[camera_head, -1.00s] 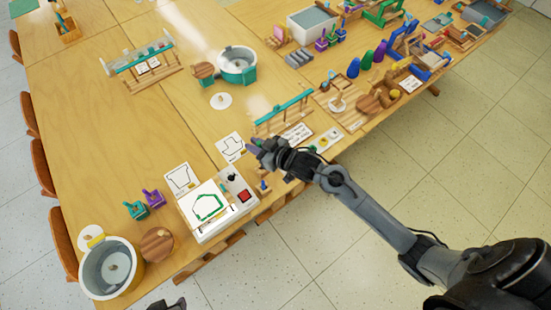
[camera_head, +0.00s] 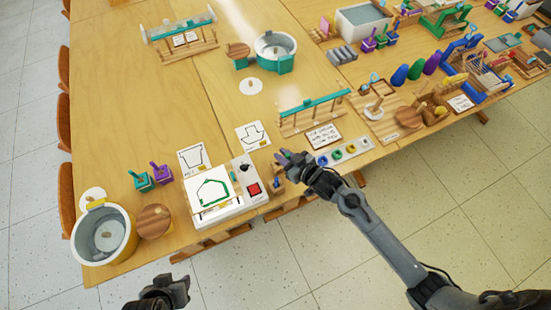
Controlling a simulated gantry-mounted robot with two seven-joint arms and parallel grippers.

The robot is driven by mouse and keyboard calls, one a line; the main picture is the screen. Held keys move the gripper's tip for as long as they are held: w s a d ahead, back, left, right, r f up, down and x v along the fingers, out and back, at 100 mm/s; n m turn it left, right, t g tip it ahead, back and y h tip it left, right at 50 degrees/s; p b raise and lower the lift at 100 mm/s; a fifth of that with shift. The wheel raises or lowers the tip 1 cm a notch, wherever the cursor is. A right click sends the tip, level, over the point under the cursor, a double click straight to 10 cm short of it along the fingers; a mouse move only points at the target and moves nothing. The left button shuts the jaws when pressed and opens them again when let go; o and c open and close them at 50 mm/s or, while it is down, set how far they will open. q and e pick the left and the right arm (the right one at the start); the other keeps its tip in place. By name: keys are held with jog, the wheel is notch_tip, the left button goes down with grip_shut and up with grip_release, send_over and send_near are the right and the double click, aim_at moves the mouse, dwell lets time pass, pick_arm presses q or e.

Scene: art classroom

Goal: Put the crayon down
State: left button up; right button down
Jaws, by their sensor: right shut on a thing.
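My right gripper (camera_head: 285,158) reaches in from the lower right and is above the front edge of the table, just right of the drawing machine. It is shut on a small purple crayon (camera_head: 280,155), mostly hidden by the fingers. The white drawing machine (camera_head: 231,214) holds a sheet with a green house-like outline (camera_head: 214,190). It has a red button (camera_head: 254,189) and a black knob. A small wooden holder with a blue piece (camera_head: 278,182) stands at its right side, below the gripper. My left gripper (camera_head: 178,288) is off the table at the bottom; its fingers are unclear.
Outline cards (camera_head: 252,136) lie behind the machine. A tray of coloured rings (camera_head: 344,152), a written card (camera_head: 323,136) and a teal-topped rack (camera_head: 313,112) stand close to the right gripper. A round tub (camera_head: 104,240) and wooden disc (camera_head: 154,221) are at left. The middle table is fairly clear.

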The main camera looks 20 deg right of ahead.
aim_at(276, 161)
jog(key=x, duration=0.4)
jog(key=shift+f+b, duration=0.3)
jog(key=shift+f, duration=0.05)
jog(key=shift+f+b, duration=0.45)
jog(key=shift+f, duration=1.6)
jog(key=shift+f, duration=0.15)
jog(key=c, duration=1.1)
grip_release()
